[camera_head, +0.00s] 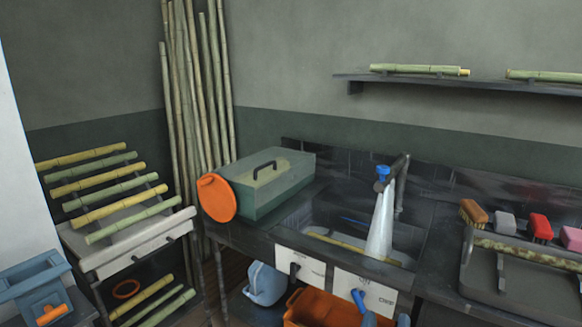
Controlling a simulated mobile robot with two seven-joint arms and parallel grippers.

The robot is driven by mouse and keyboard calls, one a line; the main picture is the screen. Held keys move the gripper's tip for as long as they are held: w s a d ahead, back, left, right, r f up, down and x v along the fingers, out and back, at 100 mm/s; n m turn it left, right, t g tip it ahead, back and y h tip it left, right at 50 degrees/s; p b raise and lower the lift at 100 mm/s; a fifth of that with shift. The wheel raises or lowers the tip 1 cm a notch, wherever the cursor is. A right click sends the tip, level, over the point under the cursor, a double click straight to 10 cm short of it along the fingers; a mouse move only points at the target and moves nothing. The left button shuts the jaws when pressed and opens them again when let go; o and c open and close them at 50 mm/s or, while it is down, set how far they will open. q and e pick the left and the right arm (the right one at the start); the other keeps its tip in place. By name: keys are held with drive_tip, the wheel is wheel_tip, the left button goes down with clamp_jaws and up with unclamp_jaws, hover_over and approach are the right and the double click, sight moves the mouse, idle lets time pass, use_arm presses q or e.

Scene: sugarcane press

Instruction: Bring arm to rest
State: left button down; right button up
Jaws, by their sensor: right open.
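My right gripper (387,320) shows only at the bottom edge, right of centre. Its two grey-blue fingertips stand apart with nothing seen between them. It is in front of the sink cabinet (365,290), beside the orange crate (318,308). The rest of my right arm is out of the picture. My left gripper is not in the picture.
Water runs from the tap (397,185) into the sink (320,215), where a cane stick lies. A green box (270,185) and orange disc (216,198) stand left of it. Brushes and a tray (520,290) are at right. A cane rack (125,245) stands left.

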drive_tip(key=s+d+f+m+g, duration=0.3)
drive_tip(key=s+d+f+g, duration=1)
drive_tip(key=f, duration=0.3)
drive_tip(key=s+f+n+g+y, duration=0.1)
drive_tip(key=s+f+g+y, duration=0.2)
drive_tip(key=s, duration=0.8)
drive_tip(key=s+f+n+g+y, duration=0.1)
drive_tip(key=s+g+y, duration=0.35)
drive_tip(key=s, duration=0.55)
use_arm(q)
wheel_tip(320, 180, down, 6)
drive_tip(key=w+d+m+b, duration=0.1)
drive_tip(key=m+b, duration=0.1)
drive_tip(key=b, duration=0.9)
use_arm(e)
drive_tip(key=w+a+f+n+t, duration=0.2)
drive_tip(key=w+f+n+t, duration=0.1)
drive_tip(key=w+f+t, duration=0.75)
use_arm(q)
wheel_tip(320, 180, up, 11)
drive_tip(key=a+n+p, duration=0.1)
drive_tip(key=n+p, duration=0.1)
drive_tip(key=p, duration=1.5)
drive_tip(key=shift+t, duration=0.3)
use_arm(e)
wheel_tip(320, 180, up, 10)
drive_tip(key=w+m+g, duration=0.1)
drive_tip(key=shift+d+m, duration=0.4)
